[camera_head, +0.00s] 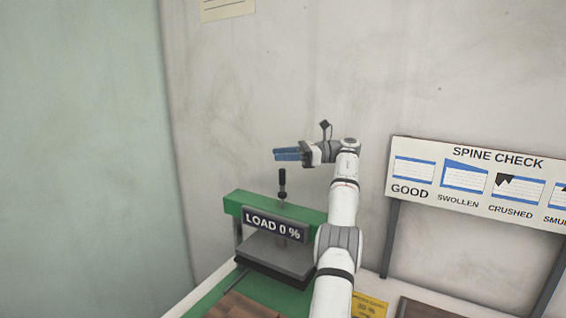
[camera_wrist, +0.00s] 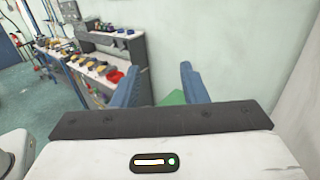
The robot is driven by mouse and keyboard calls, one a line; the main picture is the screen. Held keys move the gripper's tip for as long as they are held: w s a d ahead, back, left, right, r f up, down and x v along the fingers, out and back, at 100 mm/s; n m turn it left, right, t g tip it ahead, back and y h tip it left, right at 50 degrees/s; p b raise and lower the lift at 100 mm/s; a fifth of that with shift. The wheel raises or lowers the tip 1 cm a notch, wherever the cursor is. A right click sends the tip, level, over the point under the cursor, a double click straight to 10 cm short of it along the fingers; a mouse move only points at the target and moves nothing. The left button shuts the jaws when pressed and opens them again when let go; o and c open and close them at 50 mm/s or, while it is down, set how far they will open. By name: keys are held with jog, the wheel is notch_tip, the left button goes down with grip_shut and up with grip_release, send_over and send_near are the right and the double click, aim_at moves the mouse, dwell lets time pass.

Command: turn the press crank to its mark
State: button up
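The press (camera_head: 232,205) has a green crossbeam, a grey plate and a sign (camera_head: 275,224) reading "LOAD 0 %". The black press crank handle (camera_head: 282,178) stands upright above the beam in the head view. I cannot make out a mark for it. My gripper (camera_head: 276,154) has blue fingers pointing left, a little above the crank handle and apart from it. In the wrist view the fingers (camera_wrist: 160,82) are spread with nothing held between them. The crank does not show there; a green patch (camera_wrist: 174,98) shows behind the fingers.
A "SPINE CHECK" board (camera_head: 470,182) stands on posts at the right, near the wall. A yellow card (camera_head: 369,306) lies on the table right of the press. The wrist view shows a distant shelf (camera_wrist: 115,48) and cluttered bench. Air left of my gripper is clear.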

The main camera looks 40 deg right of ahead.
aim_at(282, 189)
jog(key=shift+r+p, duration=0.95)
jog(key=shift+r, duration=0.6)
